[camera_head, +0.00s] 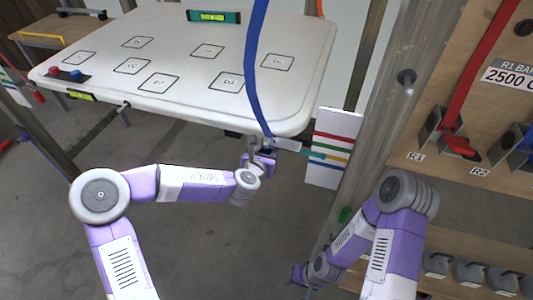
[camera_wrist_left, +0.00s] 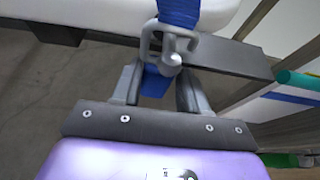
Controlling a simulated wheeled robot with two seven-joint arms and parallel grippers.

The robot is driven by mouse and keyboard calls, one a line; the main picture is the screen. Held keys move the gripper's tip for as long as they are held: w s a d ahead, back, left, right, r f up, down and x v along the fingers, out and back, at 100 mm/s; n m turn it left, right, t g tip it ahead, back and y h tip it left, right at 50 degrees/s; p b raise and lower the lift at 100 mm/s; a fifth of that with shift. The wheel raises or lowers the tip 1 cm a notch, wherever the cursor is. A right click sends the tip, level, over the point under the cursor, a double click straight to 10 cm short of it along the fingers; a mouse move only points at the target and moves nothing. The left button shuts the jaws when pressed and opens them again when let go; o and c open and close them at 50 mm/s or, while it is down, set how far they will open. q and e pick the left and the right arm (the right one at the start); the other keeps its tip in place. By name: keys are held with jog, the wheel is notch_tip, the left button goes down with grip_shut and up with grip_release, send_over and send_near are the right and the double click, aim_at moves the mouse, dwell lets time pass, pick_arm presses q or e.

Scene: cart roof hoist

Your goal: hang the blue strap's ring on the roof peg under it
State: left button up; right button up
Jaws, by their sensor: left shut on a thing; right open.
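The blue strap (camera_head: 253,70) runs down past the white roof's near edge to my left gripper (camera_head: 264,158). In the left wrist view the strap (camera_wrist_left: 178,14) ends in a grey metal ring (camera_wrist_left: 151,40). A grey round-ended peg (camera_wrist_left: 172,59) shows at the ring's lower part; they overlap, and I cannot tell whether the ring is around the peg. My left gripper (camera_wrist_left: 158,88) is shut on the blue tail (camera_wrist_left: 155,82) below the ring. My right gripper (camera_head: 300,273) is open, low and away from the strap, partly hidden by its arm.
The white roof (camera_head: 185,60) bears marked squares and a green level (camera_head: 213,16). A dark bar (camera_wrist_left: 235,56) lies beside the peg. A striped board (camera_head: 327,148) and a clear post stand right of the roof corner. A wooden rack with a red strap (camera_head: 480,75) is at right.

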dwell(0.3)
pick_arm(q)
jog(key=o, duration=1.2)
jog(key=shift+o, duration=0.2)
jog(key=p+v, duration=0.1)
jog(key=v, duration=0.7)
jog(key=s+a+f+m+g+p, duration=0.1)
jog(key=s+f+m+g, duration=0.25)
jog(key=f+m, duration=0.55)
jog(key=s+f+m+g, duration=0.3)
jog(key=s+f+m, duration=0.3)
jog(key=f, duration=0.4)
jog(key=s+a+f+m+g, duration=0.3)
jog(key=s+f+m, duration=0.2)
jog(key=s+m, duration=0.2)
jog(key=s+a+f+m+g, duration=0.3)
jog(key=s+f+m, duration=0.3)
jog(key=s+m, duration=0.1)
jog(key=shift+a+f+m+p, duration=0.2)
jog(key=shift+f+m+p, duration=0.15)
jog(key=shift+m, duration=0.05)
